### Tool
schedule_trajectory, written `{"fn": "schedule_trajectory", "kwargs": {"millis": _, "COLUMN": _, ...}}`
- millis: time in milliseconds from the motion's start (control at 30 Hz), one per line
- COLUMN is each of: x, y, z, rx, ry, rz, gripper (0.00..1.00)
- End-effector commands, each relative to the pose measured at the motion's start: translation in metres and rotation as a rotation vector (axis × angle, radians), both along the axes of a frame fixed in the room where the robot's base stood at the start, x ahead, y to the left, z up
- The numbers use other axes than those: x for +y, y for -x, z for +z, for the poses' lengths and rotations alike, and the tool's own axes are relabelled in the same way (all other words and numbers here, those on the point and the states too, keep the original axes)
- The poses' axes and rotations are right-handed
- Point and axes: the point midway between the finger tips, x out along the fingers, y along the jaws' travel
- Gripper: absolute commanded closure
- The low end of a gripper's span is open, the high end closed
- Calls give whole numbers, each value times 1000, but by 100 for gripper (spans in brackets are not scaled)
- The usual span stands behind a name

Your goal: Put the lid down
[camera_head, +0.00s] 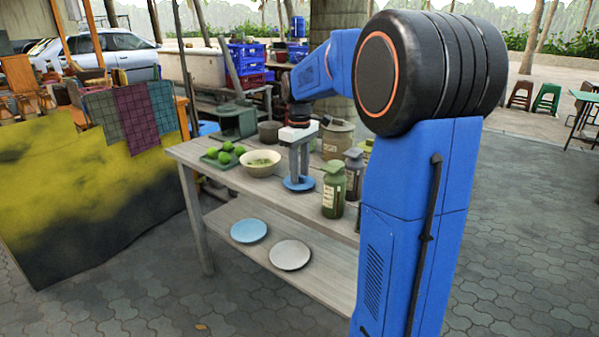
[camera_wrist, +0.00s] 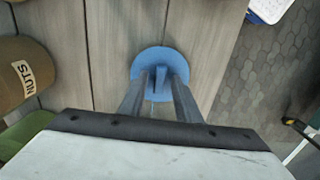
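The lid is a round blue disc with an upright grip. In the head view the lid (camera_head: 300,185) is low over the wooden table top (camera_head: 215,183), near its front edge. In the wrist view the lid (camera_wrist: 175,59) lies below the fingers, over bare planks. My gripper (camera_head: 298,172) points down and is shut on the lid's grip; in the wrist view my gripper (camera_wrist: 160,88) has a finger on each side of it. I cannot tell whether the lid touches the table. A dark round pot (camera_head: 268,132) stands behind; I cannot tell if it is the mortar.
A cream bowl (camera_head: 260,158) and a tray of limes (camera_head: 226,150) stand left of the lid. A green bottle (camera_head: 333,192), a dark bottle (camera_head: 354,172) and a nuts canister (camera_head: 338,138) stand right. The lower shelf holds a blue plate (camera_head: 248,230) and a pale plate (camera_head: 290,255).

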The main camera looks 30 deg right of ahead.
Motion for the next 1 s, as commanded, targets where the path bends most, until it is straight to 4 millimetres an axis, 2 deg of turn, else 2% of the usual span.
{"fn": "schedule_trajectory", "kwargs": {"millis": 167, "x": 0, "y": -1, "z": 21, "rx": -3, "ry": 1, "rz": 0, "gripper": 70}}
{"fn": "schedule_trajectory", "kwargs": {"millis": 400, "x": 0, "y": -1, "z": 68, "rx": -4, "ry": 1, "rz": 0, "gripper": 70}}
{"fn": "schedule_trajectory", "kwargs": {"millis": 600, "x": 0, "y": 0, "z": 101, "rx": -3, "ry": 1, "rz": 0, "gripper": 70}}
{"fn": "schedule_trajectory", "kwargs": {"millis": 800, "x": 0, "y": 0, "z": 117, "rx": -1, "ry": 1, "rz": 0, "gripper": 70}}
{"fn": "schedule_trajectory", "kwargs": {"millis": 1000, "x": 1, "y": 1, "z": 121, "rx": -2, "ry": 0, "rz": -1, "gripper": 70}}
